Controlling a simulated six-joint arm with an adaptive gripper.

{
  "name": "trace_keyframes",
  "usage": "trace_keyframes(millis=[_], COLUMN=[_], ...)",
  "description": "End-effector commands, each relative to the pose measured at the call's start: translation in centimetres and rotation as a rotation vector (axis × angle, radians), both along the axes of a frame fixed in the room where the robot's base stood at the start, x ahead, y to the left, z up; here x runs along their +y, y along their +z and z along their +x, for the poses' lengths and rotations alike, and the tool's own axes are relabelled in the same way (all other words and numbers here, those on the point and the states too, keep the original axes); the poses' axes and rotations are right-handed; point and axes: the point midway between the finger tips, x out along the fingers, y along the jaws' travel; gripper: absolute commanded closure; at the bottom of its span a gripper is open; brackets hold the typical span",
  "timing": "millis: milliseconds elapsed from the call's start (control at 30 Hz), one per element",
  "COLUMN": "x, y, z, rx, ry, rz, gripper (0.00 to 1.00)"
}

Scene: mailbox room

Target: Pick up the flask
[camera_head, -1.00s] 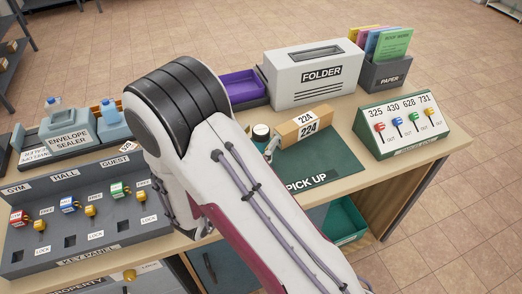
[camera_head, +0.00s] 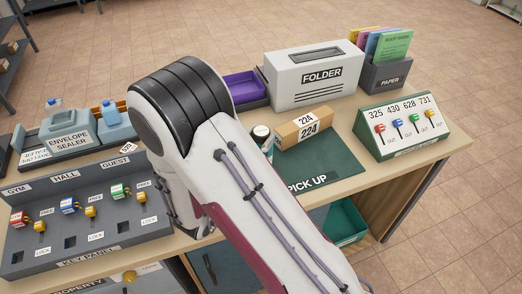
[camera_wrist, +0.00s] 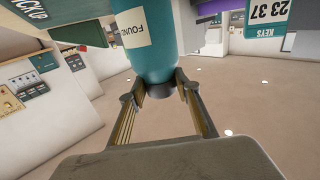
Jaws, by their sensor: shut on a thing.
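The flask is a teal cylinder with a cream label reading "FOUND" (camera_wrist: 148,45). In the wrist view it stands large at top centre, its far end cut off by the frame edge. My gripper (camera_wrist: 160,91) is shut on the flask near its dark, narrower end. I cannot tell whether the flask touches the mat.
A cardboard parcel marked 224 (camera_head: 303,128) lies on the green PICK UP mat (camera_head: 325,165). A white FOLDER box (camera_head: 312,77) and a purple tray (camera_head: 243,86) stand behind. A key panel (camera_head: 80,215) is at left, a numbered key stand (camera_head: 405,125) at right. The mat's front part is bare.

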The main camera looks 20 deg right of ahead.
Motion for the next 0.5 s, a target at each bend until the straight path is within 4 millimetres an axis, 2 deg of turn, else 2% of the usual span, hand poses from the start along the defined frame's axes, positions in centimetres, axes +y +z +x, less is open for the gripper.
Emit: trace_keyframes(millis=[267, 500], x=[0.0, 0.0], y=[0.2, 1.3], z=[0.0, 0.0], rx=[-0.001, -0.003], ry=[0.0, 0.0], rz=[0.0, 0.0], gripper=[1.0, 1.0])
